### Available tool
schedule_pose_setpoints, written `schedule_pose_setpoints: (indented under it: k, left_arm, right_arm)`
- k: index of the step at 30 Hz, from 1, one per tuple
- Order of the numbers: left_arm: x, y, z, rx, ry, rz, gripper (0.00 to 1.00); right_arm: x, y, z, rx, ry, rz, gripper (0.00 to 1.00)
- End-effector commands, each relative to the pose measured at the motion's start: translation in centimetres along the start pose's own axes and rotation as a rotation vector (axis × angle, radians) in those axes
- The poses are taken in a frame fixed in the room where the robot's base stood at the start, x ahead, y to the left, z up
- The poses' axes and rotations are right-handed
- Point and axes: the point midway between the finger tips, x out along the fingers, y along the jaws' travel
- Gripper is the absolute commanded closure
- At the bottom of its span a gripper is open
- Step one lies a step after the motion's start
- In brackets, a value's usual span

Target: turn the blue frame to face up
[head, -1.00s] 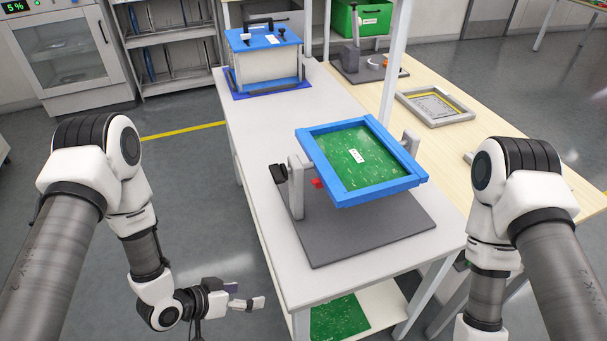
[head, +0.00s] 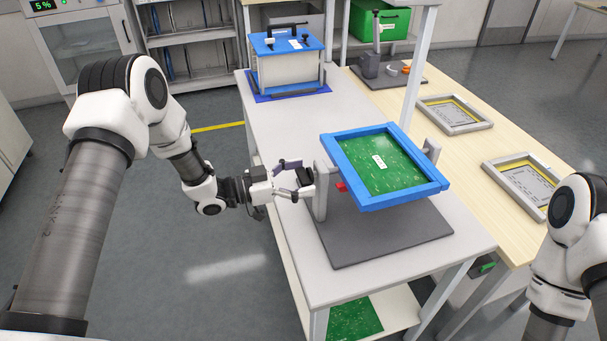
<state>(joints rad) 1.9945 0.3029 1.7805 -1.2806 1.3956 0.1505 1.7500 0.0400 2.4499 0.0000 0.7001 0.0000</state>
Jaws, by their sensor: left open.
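The blue frame (head: 403,196) holds a green circuit board (head: 378,164) with a white label. It sits tilted between two grey posts on a dark grey base plate (head: 390,240). A black knob (head: 305,176) is on the left post (head: 320,190), with a small red part beside the post under the frame. My left gripper (head: 297,181) is open at the knob, its fingers on either side of it; I cannot tell whether they touch it. My right arm shows at the right edge, but its gripper is out of view.
A blue and white box fixture (head: 287,68) stands at the back of the white table (head: 285,230). Grey trays (head: 455,116) lie on the wooden table to the right. A green bin (head: 378,20) is behind. A lower shelf holds another green board (head: 355,318).

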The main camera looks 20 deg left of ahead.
Motion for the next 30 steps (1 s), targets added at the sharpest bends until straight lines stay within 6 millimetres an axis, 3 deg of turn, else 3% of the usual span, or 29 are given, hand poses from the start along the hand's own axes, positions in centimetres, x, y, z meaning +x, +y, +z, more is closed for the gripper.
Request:
schedule_pose_setpoints:
  k: [7, 8, 12, 15, 30]
  left_arm:
    - [0.32, -0.03, 0.03, -0.001, 0.000, -0.001, 0.12]
    - [0.32, -0.02, 0.04, -0.001, 0.000, -0.001, 0.20]
    - [0.31, -0.01, 0.04, -0.001, 0.000, -0.001, 0.69]
    - [0.30, -0.01, 0.04, -0.001, 0.000, -0.001, 1.00]
    - [0.31, -0.03, -0.02, -0.104, 0.000, -0.001, 1.00]
  right_arm:
    - [-0.02, 0.00, 0.01, 0.000, 0.000, 0.000, 0.60]
    - [-0.02, 0.00, 0.01, 0.000, 0.000, 0.000, 0.60]
    - [-0.02, 0.00, 0.01, 0.000, 0.000, 0.000, 0.60]
    - [-0.02, 0.00, 0.01, 0.000, 0.000, 0.000, 0.60]
    - [-0.19, 0.00, 0.01, 0.000, 0.000, 0.000, 0.60]
